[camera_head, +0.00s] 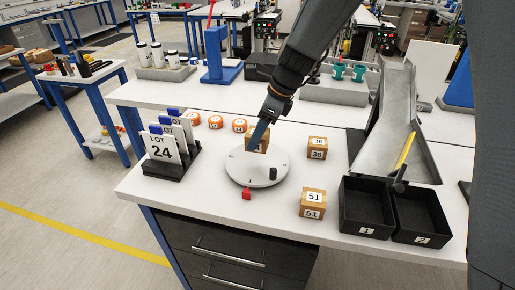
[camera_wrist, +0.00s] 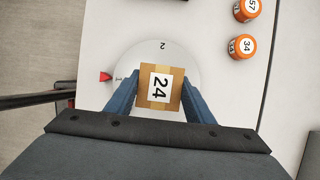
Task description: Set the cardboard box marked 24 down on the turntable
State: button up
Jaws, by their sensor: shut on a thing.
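The cardboard box marked 24 (camera_wrist: 160,88) is between the two blue fingers of my gripper (camera_wrist: 160,100) in the wrist view. My gripper is shut on it. In the head view the box (camera_head: 261,145) is partly hidden by my gripper (camera_head: 258,136). The grey round turntable (camera_head: 240,172) lies on the white table. The box is over the back part of the disc. I cannot tell whether its underside touches the disc. The turntable also shows around the box in the wrist view (camera_wrist: 190,62), with a 2 on its far part.
A black knob (camera_head: 273,173) stands on the turntable, and a red pointer (camera_head: 246,194) is at its front edge. Boxes marked 51 (camera_head: 313,204) and 36 (camera_head: 317,148) stand to the right. Orange cylinders (camera_head: 216,122) stand behind. A LOT 24 card rack (camera_head: 170,170) is left; black bins (camera_head: 366,207) are right.

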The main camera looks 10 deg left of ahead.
aim_at(258, 147)
jog(key=shift+f+p, duration=0.4)
jog(key=shift+f, duration=2.4)
jog(key=shift+f, duration=0.1)
jog(key=o, duration=1.1)
jog(key=shift+d+r, duration=0.1)
jog(key=shift+r, duration=0.25)
jog(key=b+v, duration=0.2)
jog(key=v, duration=0.9)
jog(key=shift+d+r, duration=0.15)
jog(key=shift+r, duration=0.1)
